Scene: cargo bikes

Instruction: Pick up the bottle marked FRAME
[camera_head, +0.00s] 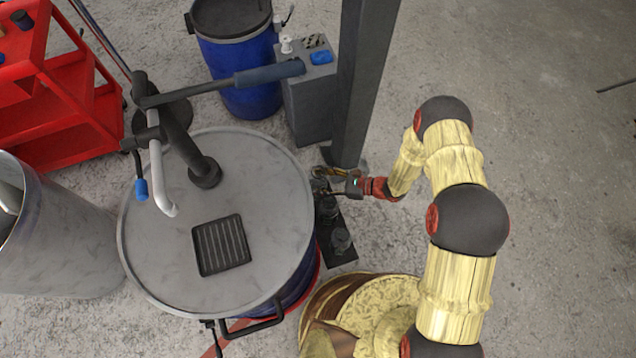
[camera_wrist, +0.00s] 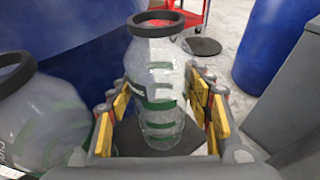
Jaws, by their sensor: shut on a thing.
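A clear bottle (camera_wrist: 160,75) with a dark rim and green markings stands upright between my fingers in the wrist view. My gripper (camera_wrist: 160,105) is shut on it, with yellow finger pads along both sides. The lettering on this bottle is too blurred to read, so I cannot tell whether it says FRAME. A second clear bottle (camera_wrist: 40,125) with a dark rim and green markings is close on the left. In the head view my gripper (camera_head: 328,184) is beside the large drum, over a dark stand (camera_head: 345,257); the held bottle is largely hidden there.
A large drum with a grey lid (camera_head: 190,285) and pump is just left of my gripper. A dark post (camera_head: 362,80) and grey box (camera_head: 310,105) stand behind. A blue drum (camera_head: 240,60) and red cart (camera_head: 60,100) are farther back. Open floor (camera_head: 560,180) lies right.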

